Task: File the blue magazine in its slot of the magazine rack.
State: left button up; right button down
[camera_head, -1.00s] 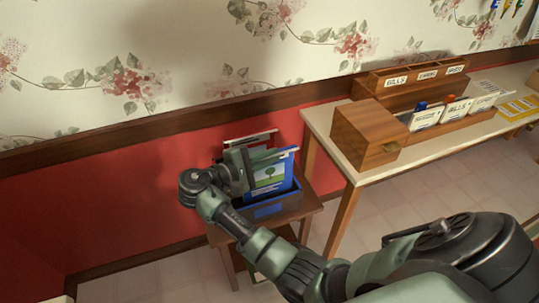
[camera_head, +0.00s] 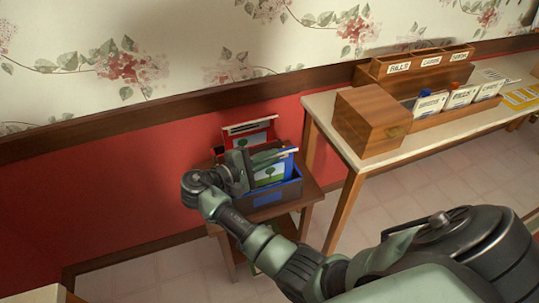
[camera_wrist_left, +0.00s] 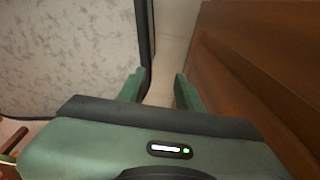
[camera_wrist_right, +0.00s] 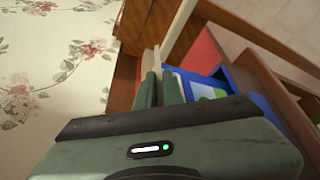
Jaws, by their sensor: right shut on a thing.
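The blue magazine (camera_head: 272,174), with a green tree on its cover, stands in the blue magazine rack (camera_head: 277,195), its lower part hidden by the front wall. My right gripper (camera_head: 262,158) is shut on the magazine's upper part. In the right wrist view the fingers (camera_wrist_right: 160,84) are close together, with the magazine (camera_wrist_right: 203,86) beside them and the rack wall (camera_wrist_right: 262,103) to the right. My left gripper (camera_wrist_left: 157,88) is open and empty, away from the rack; it shows only in the left wrist view.
A red magazine (camera_head: 249,136) stands behind the blue one. The rack sits on a small brown side table (camera_head: 303,203). To the right, a long table (camera_head: 361,167) carries a wooden box (camera_head: 367,122) and a wooden sorter (camera_head: 420,68) with labelled compartments. The wall is close behind.

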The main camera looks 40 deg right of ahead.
jog(key=shift+f+b, duration=0.75)
jog(key=shift+f, duration=0.6)
jog(key=c, duration=1.5)
grip_release()
jog(key=shift+o, duration=0.2)
notch_tip(320, 180, up, 20)
jog(key=p, duration=0.1)
